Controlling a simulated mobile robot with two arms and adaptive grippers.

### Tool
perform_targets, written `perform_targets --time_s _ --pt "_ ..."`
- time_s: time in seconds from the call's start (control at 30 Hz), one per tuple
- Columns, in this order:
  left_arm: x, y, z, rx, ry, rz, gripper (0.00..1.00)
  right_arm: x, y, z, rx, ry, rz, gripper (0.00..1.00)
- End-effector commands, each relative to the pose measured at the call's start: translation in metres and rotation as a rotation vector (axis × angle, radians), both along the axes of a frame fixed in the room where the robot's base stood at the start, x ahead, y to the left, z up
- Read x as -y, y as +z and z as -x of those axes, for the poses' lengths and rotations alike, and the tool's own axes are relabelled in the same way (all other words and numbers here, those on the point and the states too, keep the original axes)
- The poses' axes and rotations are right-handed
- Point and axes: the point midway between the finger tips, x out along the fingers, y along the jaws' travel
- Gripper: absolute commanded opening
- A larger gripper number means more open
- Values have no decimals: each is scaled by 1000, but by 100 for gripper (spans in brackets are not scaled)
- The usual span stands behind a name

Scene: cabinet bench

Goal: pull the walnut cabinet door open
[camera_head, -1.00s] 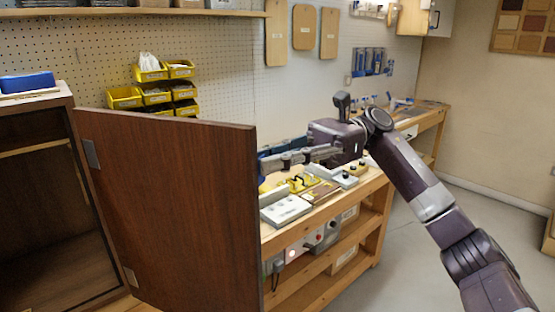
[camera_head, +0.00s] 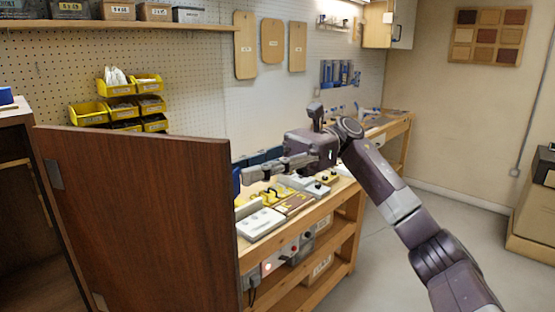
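The walnut cabinet door (camera_head: 145,215) stands swung well out from the walnut cabinet (camera_head: 22,215) at the left edge of the head view. Two metal hinge plates show on its left side. The cabinet's inside shows dark and partly cut off. My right gripper (camera_head: 246,178) reaches in from the right, its fingers pointing left at the door's free edge. The fingertips are at or just behind that edge, and the door's far face is hidden, so I cannot tell whether they touch a handle or are closed. My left gripper is not in view.
A wooden workbench (camera_head: 348,224) with fixtures and a white box (camera_head: 261,223) on top stands behind the door. Yellow bins (camera_head: 122,108) hang on the pegboard. A shelf runs above. The floor (camera_head: 375,270) at the right is clear.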

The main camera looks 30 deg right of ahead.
Motion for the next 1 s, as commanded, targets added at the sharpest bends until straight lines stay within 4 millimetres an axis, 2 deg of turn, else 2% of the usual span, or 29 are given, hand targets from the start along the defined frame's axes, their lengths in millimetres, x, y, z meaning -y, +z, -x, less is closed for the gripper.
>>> perform_targets --time_s 0.1,0.3,0.5,0.7,1.0 --pt "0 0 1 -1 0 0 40 24 1 -5 2 -3 -2 20" --pt "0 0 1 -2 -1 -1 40 58 2 -10 2 -1 -3 20" --pt "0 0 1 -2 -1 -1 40 81 1 -14 2 0 -1 20" --pt "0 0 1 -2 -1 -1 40 92 1 -15 3 1 -2 20" --pt "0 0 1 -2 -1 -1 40 94 0 -15 3 2 -2 20"
